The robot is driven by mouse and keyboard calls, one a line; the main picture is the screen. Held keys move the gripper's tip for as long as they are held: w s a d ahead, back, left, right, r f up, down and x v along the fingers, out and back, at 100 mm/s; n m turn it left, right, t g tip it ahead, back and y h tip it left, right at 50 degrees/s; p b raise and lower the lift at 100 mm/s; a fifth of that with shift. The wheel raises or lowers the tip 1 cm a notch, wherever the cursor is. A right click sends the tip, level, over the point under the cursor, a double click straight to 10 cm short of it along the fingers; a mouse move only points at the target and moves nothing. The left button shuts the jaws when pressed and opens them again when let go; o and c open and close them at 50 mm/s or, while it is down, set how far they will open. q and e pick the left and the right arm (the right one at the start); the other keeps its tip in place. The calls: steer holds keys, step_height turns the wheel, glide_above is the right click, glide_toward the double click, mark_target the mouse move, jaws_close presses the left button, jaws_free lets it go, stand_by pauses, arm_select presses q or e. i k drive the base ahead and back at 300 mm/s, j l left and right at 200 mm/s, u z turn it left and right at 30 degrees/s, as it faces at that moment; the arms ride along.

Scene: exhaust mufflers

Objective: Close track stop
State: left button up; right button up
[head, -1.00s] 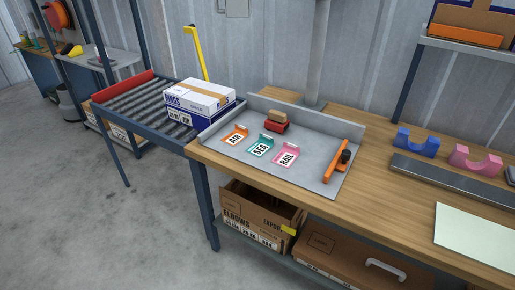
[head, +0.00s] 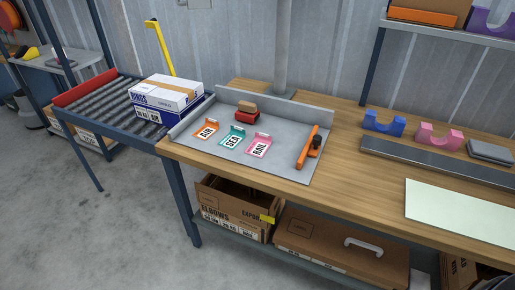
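A roller track (head: 100,97) with a blue frame stands at the left of the bench. A yellow lever (head: 160,47) with a bent top stands up at its far side. A red bar (head: 85,87) runs along the track's left end. A white and blue box (head: 166,93) sits at the track's right end, beside the bench. Which part is the track stop, I cannot tell for sure. Neither of my grippers is in view.
A grey tray (head: 277,168) on the wooden bench holds orange, teal and pink tags, a red block (head: 246,112) and an orange tool (head: 308,147). Blue (head: 384,123) and pink (head: 438,137) cradles stand right. Cardboard boxes (head: 342,250) fill the lower shelf. Floor is clear front left.

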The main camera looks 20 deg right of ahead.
mark_target(153, 24)
steer(key=i+j, duration=0.2)
steer(key=j, duration=0.15)
steer(key=i+j+z, duration=0.15)
steer(key=i+j, duration=0.3)
steer(key=j, duration=0.2)
steer(key=i+j+z, duration=0.1)
steer(key=j, duration=0.25)
steer(key=i+j, duration=0.3)
steer(key=i+j+z, duration=0.15)
steer(key=j, duration=0.3)
